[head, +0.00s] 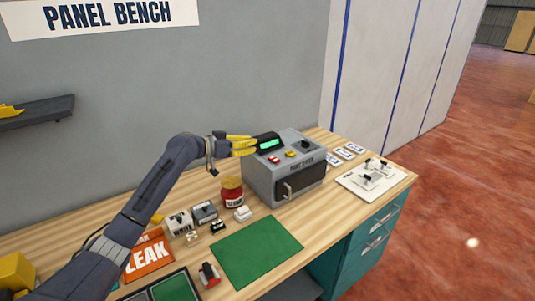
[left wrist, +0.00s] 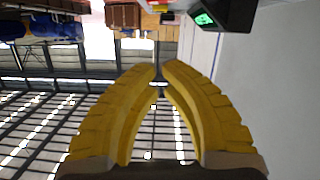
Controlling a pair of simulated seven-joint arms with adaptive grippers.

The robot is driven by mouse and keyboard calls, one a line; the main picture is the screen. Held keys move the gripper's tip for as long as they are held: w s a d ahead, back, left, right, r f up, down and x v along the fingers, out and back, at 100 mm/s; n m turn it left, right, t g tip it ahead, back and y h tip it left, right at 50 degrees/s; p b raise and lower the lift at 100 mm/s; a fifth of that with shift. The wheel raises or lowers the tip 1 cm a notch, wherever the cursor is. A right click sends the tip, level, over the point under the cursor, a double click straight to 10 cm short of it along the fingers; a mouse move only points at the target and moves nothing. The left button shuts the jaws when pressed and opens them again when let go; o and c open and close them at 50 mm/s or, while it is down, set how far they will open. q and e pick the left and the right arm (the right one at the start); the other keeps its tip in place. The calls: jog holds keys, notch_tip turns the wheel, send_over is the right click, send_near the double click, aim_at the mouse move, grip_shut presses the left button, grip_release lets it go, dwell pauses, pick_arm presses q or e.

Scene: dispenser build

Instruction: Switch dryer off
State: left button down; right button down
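The dryer is a grey box (head: 285,180) with a dark front door and handle, standing on the bench. Its top panel carries a black display with green digits (head: 268,144), a red button (head: 274,159), a yellow button (head: 290,154) and a black knob (head: 306,144). My left gripper (head: 255,145) is at the display's left side, above the dryer's back left corner; I cannot tell whether it touches. In the left wrist view its yellow fingers (left wrist: 160,68) come together at the tips with nothing between them, and the display (left wrist: 207,18) shows at the top. My right gripper is out of view.
A red jar (head: 232,192) stands left of the dryer, near small switch boxes (head: 180,222). A green mat (head: 257,251) lies in front. A white board with black levers (head: 365,184) and several cards (head: 345,153) are to the right. An orange LEAK sign (head: 148,256) lies at left.

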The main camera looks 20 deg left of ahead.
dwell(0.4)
pick_arm(q)
send_over(274, 160)
jog(key=shift+w+a+f, duration=0.1)
jog(key=shift+w+f, duration=0.05)
jog(key=shift+f, duration=0.45)
jog(key=shift+w+a+f, duration=0.1)
jog(key=shift+w+f, duration=0.05)
jog(key=shift+f, duration=0.45)
jog(key=shift+s+f, duration=0.2)
jog(key=shift+f, duration=0.95)
jog(key=shift+d+f, duration=0.1)
jog(key=shift+f, duration=0.75)
jog(key=shift+s+f, duration=0.1)
